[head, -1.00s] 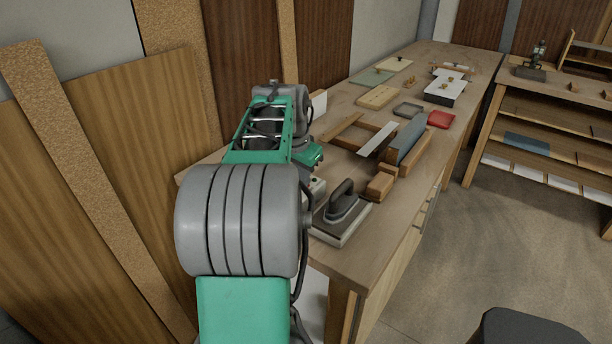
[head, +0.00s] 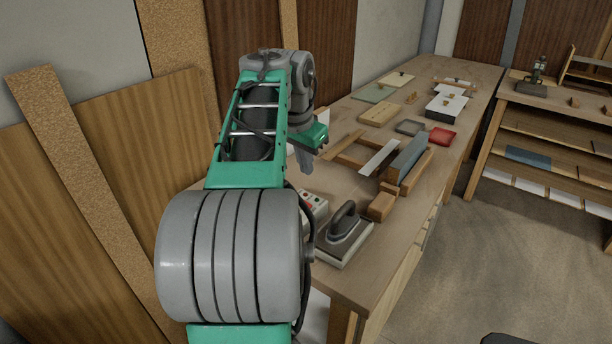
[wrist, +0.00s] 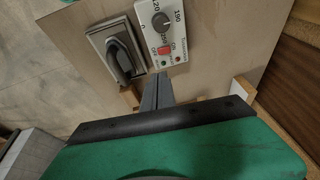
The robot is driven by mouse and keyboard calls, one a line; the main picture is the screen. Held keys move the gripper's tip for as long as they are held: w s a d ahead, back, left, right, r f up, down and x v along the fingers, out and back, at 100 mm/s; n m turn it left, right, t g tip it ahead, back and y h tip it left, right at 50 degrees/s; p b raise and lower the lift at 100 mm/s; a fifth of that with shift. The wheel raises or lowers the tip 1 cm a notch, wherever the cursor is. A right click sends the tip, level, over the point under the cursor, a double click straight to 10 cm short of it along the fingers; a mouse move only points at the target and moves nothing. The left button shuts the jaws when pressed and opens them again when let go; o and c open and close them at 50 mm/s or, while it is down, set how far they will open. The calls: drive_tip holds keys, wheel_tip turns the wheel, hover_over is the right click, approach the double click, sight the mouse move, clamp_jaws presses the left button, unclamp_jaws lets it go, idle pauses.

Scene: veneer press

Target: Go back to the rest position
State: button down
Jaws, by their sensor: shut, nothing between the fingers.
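My gripper (head: 306,168) is raised above the near left part of the workbench (head: 345,281), fingers pointing down. In the wrist view its two dark fingers (wrist: 157,88) lie together, shut and empty. The grey-handled iron (head: 344,234) stands near the front end of the bench, apart from my gripper; it also shows in the wrist view (wrist: 118,56). A white control box (wrist: 166,32) with a dial and a red switch is beside it; in the head view it is partly hidden behind my arm.
A wooden frame with a blue-grey block (head: 407,158) stands mid-bench. A red tray (head: 442,136), a grey tray (head: 409,127) and boards with knobs lie farther back. Veneer panels (head: 145,150) lean at the left. A shelf rack (head: 540,140) stands right, with clear floor between.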

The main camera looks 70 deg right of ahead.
drive_tip(key=shift+a+r, duration=0.15)
drive_tip(key=shift+r, duration=0.25)
drive_tip(key=w+a+f+n+t, duration=0.1)
drive_tip(key=w+a+f+n, duration=0.3)
drive_tip(key=w+a, duration=0.5)
drive_tip(key=w+a+f+n+t, duration=0.1)
drive_tip(key=w+a+f+n, duration=0.1)
drive_tip(key=w+a+n, duration=0.75)
drive_tip(key=s+a+f+n+y, duration=0.1)
drive_tip(key=a+f+n, duration=0.1)
drive_tip(key=a, duration=0.7)
drive_tip(key=s+a+f+n+y, duration=0.1)
drive_tip(key=a+f+n, duration=0.2)
drive_tip(key=a, duration=0.6)
drive_tip(key=s+a+f+n+t+y, duration=0.1)
drive_tip(key=s+a+f+n, duration=0.1)
drive_tip(key=a+f, duration=0.3)
drive_tip(key=a, duration=0.4)
drive_tip(key=shift+a+n+p, duration=0.35)
drive_tip(key=shift+a+p, duration=0.05)
drive_tip(key=shift+s, duration=0.1)
